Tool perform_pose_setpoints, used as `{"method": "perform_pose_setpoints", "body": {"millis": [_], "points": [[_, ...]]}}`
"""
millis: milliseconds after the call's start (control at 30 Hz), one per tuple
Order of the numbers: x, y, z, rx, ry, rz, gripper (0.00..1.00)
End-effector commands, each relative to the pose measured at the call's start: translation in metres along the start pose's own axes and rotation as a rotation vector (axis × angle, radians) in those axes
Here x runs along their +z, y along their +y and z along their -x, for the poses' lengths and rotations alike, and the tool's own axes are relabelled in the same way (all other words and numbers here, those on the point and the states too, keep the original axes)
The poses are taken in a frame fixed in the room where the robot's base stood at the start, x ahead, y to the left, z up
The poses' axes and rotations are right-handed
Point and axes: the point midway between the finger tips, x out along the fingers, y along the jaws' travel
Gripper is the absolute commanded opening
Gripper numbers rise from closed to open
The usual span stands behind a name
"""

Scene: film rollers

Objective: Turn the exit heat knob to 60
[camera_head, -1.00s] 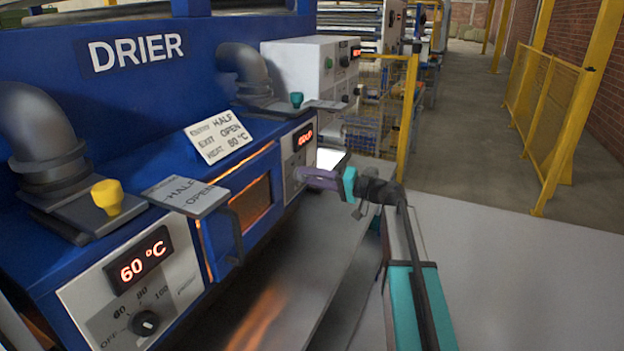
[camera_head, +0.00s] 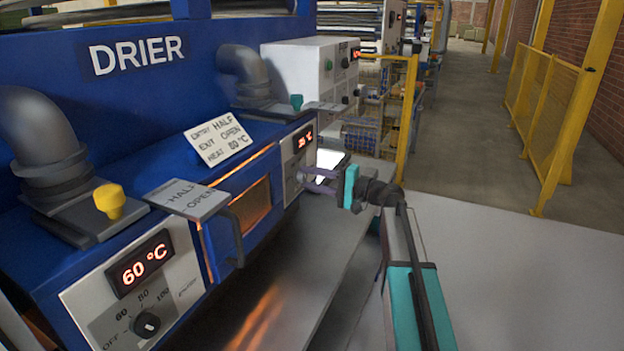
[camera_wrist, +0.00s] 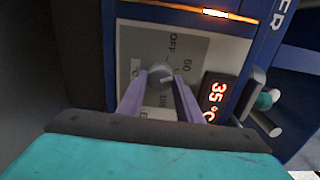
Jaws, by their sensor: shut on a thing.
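The far heat knob (camera_wrist: 160,77), a grey dial on the panel my gripper is at, shows in the wrist view. My gripper (camera_wrist: 159,86) is shut on it, with one purple finger on each side. OFF and 60 are readable on its scale; the pointer's exact setting is hard to make out. The display beside it (camera_wrist: 214,97) reads 35 °C, and it shows small in the head view (camera_head: 304,138). In the head view my gripper (camera_head: 306,180) reaches left to this far panel, and its fingers hide the knob.
A nearer panel has a black knob (camera_head: 147,324) and a display (camera_head: 143,264) reading 60 °C. A dark oven door handle (camera_head: 236,236) sticks out between the panels. A yellow damper handle (camera_head: 109,200) stands at left.

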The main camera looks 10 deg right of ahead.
Motion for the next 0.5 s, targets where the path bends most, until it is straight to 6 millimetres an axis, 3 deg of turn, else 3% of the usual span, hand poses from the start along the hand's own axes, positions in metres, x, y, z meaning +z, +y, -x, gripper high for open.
{"method": "perform_pose_setpoints", "body": {"millis": [167,200,300,500], "points": [[0.0006,-0.0008,-0.0009,-0.002,-0.002,0.001,0.10],[0.0006,-0.0008,-0.0009,-0.002,-0.002,0.001,0.34],[0.0005,-0.0007,-0.0007,-0.001,-0.001,0.002,0.51],[0.0003,-0.0003,-0.0005,-0.001,-0.001,0.002,0.51]]}}
